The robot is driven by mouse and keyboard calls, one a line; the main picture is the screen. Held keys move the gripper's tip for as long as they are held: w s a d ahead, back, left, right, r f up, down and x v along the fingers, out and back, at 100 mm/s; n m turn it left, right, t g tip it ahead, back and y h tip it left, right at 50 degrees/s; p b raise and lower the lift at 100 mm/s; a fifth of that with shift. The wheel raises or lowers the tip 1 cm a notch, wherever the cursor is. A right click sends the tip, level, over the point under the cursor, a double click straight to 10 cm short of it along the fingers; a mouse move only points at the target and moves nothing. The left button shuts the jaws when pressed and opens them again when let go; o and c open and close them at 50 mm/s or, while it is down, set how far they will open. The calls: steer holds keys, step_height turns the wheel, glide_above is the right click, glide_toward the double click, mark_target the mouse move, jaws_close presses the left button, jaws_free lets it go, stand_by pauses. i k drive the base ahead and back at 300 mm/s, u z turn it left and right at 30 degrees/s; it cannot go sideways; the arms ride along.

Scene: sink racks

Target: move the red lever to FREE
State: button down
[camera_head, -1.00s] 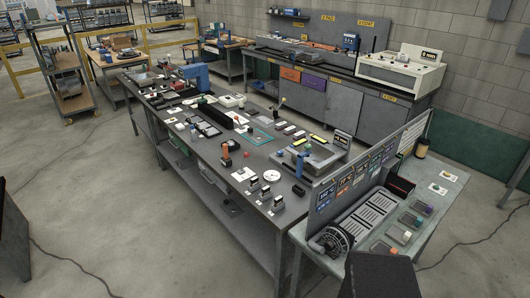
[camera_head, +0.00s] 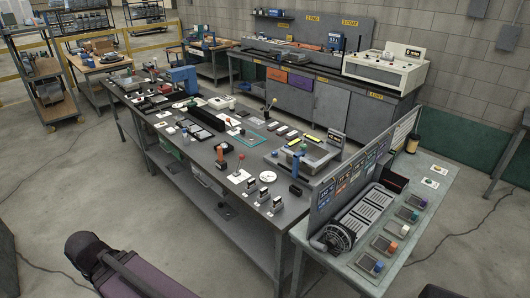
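A small lever with a red knob (camera_head: 251,151) stands on a white plate (camera_head: 238,176) on the long grey workbench, near the middle of its front half. Its shaft leans up and to the right. It seems to be the red lever, but any FREE marking is too small to read. My gripper is not in view. A dark, rounded part of my own arm shows at the bottom left, well apart from the lever.
An orange-and-black device (camera_head: 221,156) stands left of the lever, and a white dial (camera_head: 268,177) lies to its right. Several small metal units (camera_head: 264,194) stand in front. A side table (camera_head: 431,210) with an upright panel is at the right. Floor (camera_head: 160,215) before the bench is clear.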

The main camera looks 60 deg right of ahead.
mark_target(242, 157)
steer(key=u, duration=0.1)
steer(key=k, duration=0.1)
steer(key=z, duration=2.15)
steer(key=i, duration=0.95)
steer(key=z, duration=0.1)
steer(key=k, duration=0.9)
